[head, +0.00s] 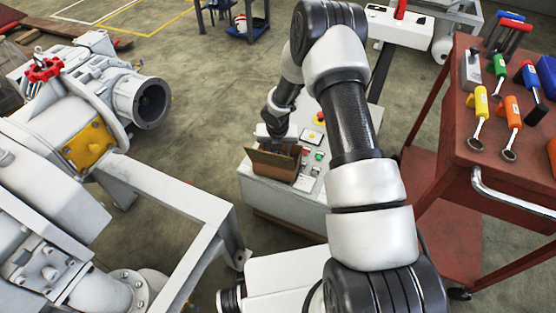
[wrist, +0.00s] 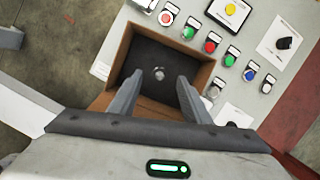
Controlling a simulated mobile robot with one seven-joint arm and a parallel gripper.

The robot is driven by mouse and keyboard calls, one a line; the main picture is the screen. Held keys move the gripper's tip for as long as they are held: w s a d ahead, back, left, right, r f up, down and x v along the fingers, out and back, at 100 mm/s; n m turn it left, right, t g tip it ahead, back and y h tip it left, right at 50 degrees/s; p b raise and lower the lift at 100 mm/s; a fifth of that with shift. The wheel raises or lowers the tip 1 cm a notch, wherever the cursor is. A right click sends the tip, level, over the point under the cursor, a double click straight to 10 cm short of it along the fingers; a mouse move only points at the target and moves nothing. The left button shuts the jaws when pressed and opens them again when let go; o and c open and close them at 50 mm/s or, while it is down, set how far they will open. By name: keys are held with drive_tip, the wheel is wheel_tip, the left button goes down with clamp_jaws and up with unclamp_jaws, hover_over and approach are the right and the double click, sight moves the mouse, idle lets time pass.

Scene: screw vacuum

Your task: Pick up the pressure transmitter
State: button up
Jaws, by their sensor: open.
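A small silvery round object (wrist: 158,73), which looks like the pressure transmitter, stands on the dark floor of an open cardboard box (wrist: 117,65). The box also shows in the head view (head: 272,166), on top of a grey control cabinet. In the wrist view my gripper (wrist: 155,85) points down into the box, its two fingers apart and empty. The small object shows just beyond the space between the fingertips. In the head view the box wall and my arm hide the object and the fingertips.
The control panel (wrist: 272,25) beside the box carries several coloured buttons and knobs. A red tool cart (head: 435,150) with screwdrivers and wrenches stands on the right. The grey vacuum pump machine (head: 90,145) and its frame stand on the left. Bare floor lies between machine and cabinet.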

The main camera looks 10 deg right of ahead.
drive_tip(key=x, duration=0.3)
drive_tip(key=shift+f+b, duration=0.2)
drive_tip(key=shift+b, duration=0.15)
drive_tip(key=shift+r, duration=0.1)
clamp_jaws()
